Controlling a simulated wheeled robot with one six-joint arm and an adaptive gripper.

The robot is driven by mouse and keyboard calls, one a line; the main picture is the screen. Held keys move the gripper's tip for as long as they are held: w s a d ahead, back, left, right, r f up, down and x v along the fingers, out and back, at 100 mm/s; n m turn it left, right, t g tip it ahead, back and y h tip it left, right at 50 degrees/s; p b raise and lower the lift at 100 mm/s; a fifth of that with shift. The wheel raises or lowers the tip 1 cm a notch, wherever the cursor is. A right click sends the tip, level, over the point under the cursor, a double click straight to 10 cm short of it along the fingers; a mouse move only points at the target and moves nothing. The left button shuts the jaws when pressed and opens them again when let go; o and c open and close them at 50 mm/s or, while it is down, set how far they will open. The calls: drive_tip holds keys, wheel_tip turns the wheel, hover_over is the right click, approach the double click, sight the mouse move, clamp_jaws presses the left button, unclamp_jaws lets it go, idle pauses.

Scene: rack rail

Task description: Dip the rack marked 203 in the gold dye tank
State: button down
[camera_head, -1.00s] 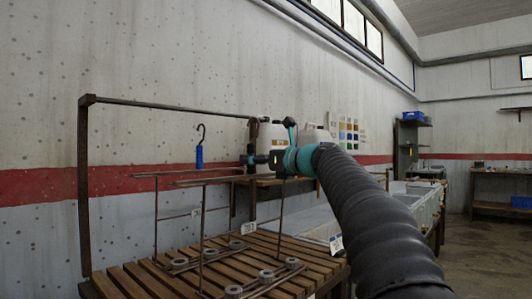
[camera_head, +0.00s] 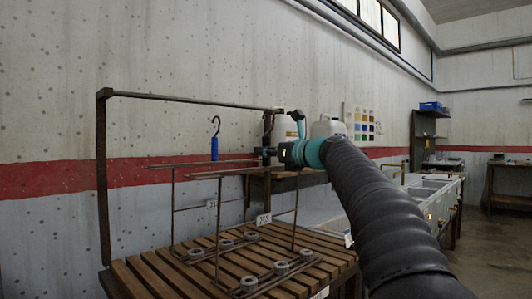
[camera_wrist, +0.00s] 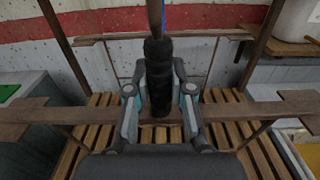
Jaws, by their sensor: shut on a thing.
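The rack with a tag that seems to read 203 (camera_head: 263,219) is the nearer of two wire racks on the slatted wooden stand (camera_head: 135,277). Its top bar (camera_wrist: 55,112) crosses the wrist view. My gripper (camera_head: 268,154) is above the racks, near the right end of the overhead rail. In the wrist view my gripper (camera_wrist: 160,95) is shut on an upright black grip (camera_wrist: 158,65). Whether that grip is joined to a rack is unclear. Pale tanks (camera_head: 432,192) stand to the right; which holds gold dye cannot be told.
A blue-handled hook (camera_head: 214,148) hangs left of my gripper. The farther rack carries another tag (camera_head: 212,204). A rusty overhead rail (camera_head: 190,101) runs above the stand. Open floor (camera_head: 490,240) shows at far right.

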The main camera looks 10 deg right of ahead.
sight(269, 139)
drive_tip(key=shift+r, duration=0.2)
drive_tip(key=shift+r, duration=1.5)
drive_tip(key=shift+s, duration=0.1)
drive_tip(key=b+v, duration=0.2)
drive_tip(key=v, duration=0.7)
idle(0.5)
drive_tip(key=c, duration=1.6)
unclamp_jaws()
clamp_jaws()
